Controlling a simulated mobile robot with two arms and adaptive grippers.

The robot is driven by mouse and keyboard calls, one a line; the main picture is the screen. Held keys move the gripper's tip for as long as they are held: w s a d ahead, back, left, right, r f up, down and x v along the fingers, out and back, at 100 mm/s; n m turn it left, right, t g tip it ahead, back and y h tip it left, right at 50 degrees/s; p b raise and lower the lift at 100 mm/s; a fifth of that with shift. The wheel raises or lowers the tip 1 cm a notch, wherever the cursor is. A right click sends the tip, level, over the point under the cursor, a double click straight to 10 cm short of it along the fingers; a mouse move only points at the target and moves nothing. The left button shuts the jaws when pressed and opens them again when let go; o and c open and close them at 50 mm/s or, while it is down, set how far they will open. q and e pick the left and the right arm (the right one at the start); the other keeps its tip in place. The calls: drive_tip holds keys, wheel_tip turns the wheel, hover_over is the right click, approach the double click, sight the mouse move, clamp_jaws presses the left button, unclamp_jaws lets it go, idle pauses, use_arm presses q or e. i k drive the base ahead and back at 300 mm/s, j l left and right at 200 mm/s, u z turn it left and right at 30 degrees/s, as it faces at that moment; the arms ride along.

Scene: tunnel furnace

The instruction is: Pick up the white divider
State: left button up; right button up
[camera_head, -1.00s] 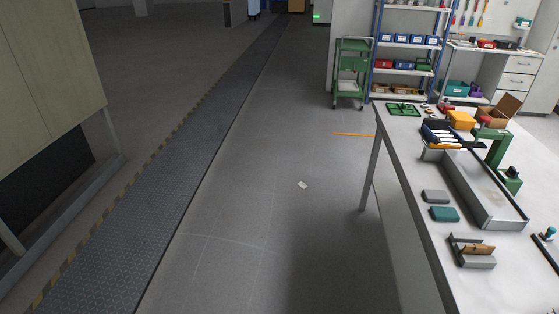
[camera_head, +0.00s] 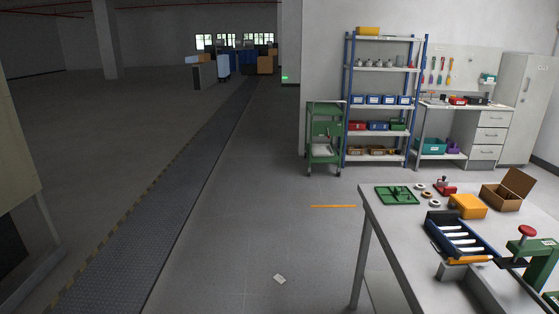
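A dark blue tray (camera_head: 431,229) lies on the workbench at the right. Several white strips lie across it, and one of them (camera_head: 461,239) looks like a white divider; I cannot tell which one is meant. An orange-handled item (camera_head: 468,260) lies at the tray's near edge. A small flat white piece (camera_head: 280,279) lies on the floor left of the bench; I cannot tell what it is. Neither of my grippers shows.
The workbench (camera_head: 388,236) also holds a green plate (camera_head: 397,195), a yellow box (camera_head: 468,206), an open brown box (camera_head: 508,190) and a green press (camera_head: 530,252). A green cart (camera_head: 324,140) and a shelf rack (camera_head: 346,95) stand behind.

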sight(281, 280)
drive_tip(key=i, duration=1.85)
drive_tip(key=i+z, duration=0.2)
drive_tip(key=i, duration=0.35)
drive_tip(key=i+j+z, duration=0.15)
drive_tip(key=i, duration=0.4)
drive_tip(key=i+j+z, duration=0.2)
drive_tip(key=i, duration=0.35)
drive_tip(key=j, duration=0.1)
